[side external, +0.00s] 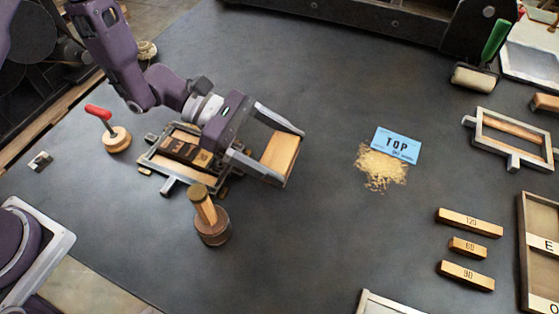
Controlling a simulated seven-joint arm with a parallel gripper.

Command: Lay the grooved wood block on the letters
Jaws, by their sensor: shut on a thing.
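My gripper (289,158) is shut on a light wood block (279,153), held between its two long fingers. Any groove in the block cannot be made out. The block is just right of a metal frame (158,158) that lies on the dark table. Dark letter blocks (186,151) sit inside the frame, partly hidden by my gripper and wrist. I cannot tell how high the block is above the table.
A wooden mallet (209,222) stands just in front of the frame. A red-handled tool (113,132) is to its left. A blue TOP card (396,146) and sawdust-like crumbs (381,168) lie to the right.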

